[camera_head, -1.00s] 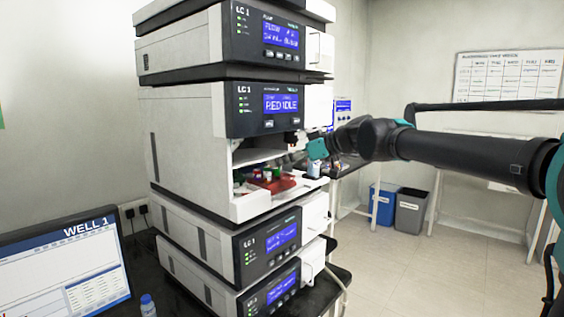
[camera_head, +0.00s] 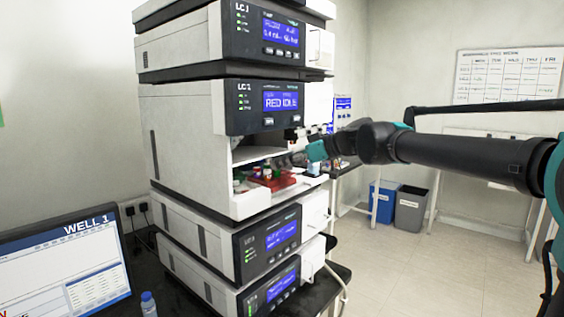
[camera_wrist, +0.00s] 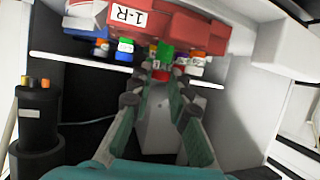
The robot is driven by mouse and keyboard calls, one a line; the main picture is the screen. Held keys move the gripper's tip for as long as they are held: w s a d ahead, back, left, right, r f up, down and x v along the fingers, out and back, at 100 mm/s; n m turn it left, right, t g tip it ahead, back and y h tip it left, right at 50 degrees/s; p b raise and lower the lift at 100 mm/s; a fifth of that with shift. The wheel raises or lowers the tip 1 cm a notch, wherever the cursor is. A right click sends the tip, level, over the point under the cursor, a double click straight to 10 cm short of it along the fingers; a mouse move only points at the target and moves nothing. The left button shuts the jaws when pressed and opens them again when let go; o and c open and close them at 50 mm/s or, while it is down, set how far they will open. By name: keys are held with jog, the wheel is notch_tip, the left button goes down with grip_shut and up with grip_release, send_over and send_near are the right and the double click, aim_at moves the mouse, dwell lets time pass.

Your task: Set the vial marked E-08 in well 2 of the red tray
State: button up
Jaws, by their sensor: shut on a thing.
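The red tray (camera_head: 278,183) sits in the open bay of the white instrument stack. In the wrist view its red body (camera_wrist: 188,28) carries a white label reading "1-R", seen upside down. My gripper (camera_head: 297,159) reaches into the bay opening from the right, close to the tray. In the wrist view my gripper (camera_wrist: 160,73) is shut on a small vial with a red part (camera_wrist: 160,76) between the fingertips. Its marking cannot be read, and most of it is hidden. Well numbers on the tray cannot be made out.
Several capped vials (camera_wrist: 125,46) stand by the tray. The bay's white shelf edge (camera_wrist: 80,60) lies just before them. A dark cylinder (camera_wrist: 38,120) is at the wrist view's left. The instrument display (camera_head: 280,102) reads "RED IDLE". The monitor (camera_head: 62,265) reads "WELL 1".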

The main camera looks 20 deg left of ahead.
jog(key=shift+f, duration=0.45)
dwell(0.5)
jog(key=o, duration=0.9)
jog(key=shift+d, duration=0.1)
jog(key=v, duration=1.1)
jog(key=s+d+f+m+h, duration=0.1)
jog(key=d+f+m+h, duration=0.1)
jog(key=d+f, duration=0.5)
jog(key=s+d+f+m+t+h, duration=0.1)
jog(key=d+f+m+h, duration=0.15)
jog(key=f, duration=0.75)
jog(key=s+d+f+m+h, duration=0.1)
jog(key=d+f+m+h, duration=0.15)
jog(key=d+f, duration=0.5)
jog(key=s+d+f+m+h, duration=0.3)
jog(key=s+d+f, duration=0.3)
jog(key=d+f, duration=0.2)
jog(key=s+d+f+m+h, duration=0.3)
jog(key=s+d+f+m, duration=0.3)
jog(key=f, duration=0.7)
jog(key=s+d, duration=0.1)
jog(key=d, duration=0.1)
jog(key=shift+s+d+t, duration=0.25)
jog(key=shift+d+t, duration=0.1)
jog(key=shift+t, duration=0.05)
